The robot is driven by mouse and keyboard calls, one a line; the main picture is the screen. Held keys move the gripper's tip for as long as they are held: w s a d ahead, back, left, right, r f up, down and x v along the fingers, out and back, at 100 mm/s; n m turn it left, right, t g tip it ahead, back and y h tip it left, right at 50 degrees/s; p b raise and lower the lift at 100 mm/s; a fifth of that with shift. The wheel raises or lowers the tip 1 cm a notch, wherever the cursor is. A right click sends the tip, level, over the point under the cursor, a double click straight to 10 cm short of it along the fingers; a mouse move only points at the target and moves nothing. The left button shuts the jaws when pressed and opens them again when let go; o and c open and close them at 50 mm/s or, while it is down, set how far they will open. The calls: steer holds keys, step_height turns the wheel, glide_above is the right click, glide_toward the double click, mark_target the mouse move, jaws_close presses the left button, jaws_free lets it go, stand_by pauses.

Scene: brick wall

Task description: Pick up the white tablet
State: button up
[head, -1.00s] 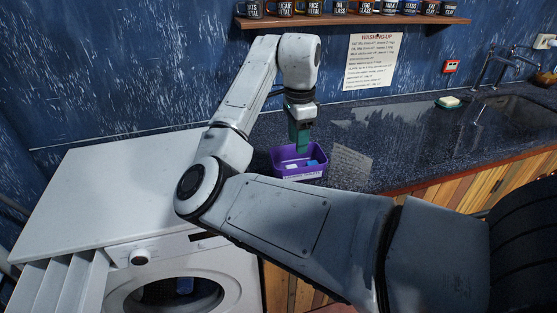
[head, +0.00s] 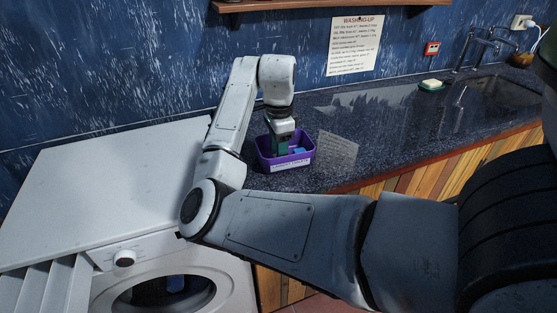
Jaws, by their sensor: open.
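A purple tub (head: 291,165) with a white label on its front stands on the dark counter. A small blue item (head: 298,151) shows inside it. The white tablet does not show clearly now; my gripper and the tub wall hide part of the inside. My gripper (head: 281,150) points down at the left part of the tub, its green fingers reaching inside the rim. It is open; whether anything lies between the fingers cannot be seen.
The dark speckled counter (head: 380,135) is clear to the right, up to a soap dish (head: 431,86) and the sink (head: 500,95). A white washing machine (head: 110,190) stands at the left. A shelf (head: 330,5) and a washing-up notice (head: 352,45) are on the blue wall.

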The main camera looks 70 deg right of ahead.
steer(key=shift+f, duration=0.95)
steer(key=c, duration=0.8)
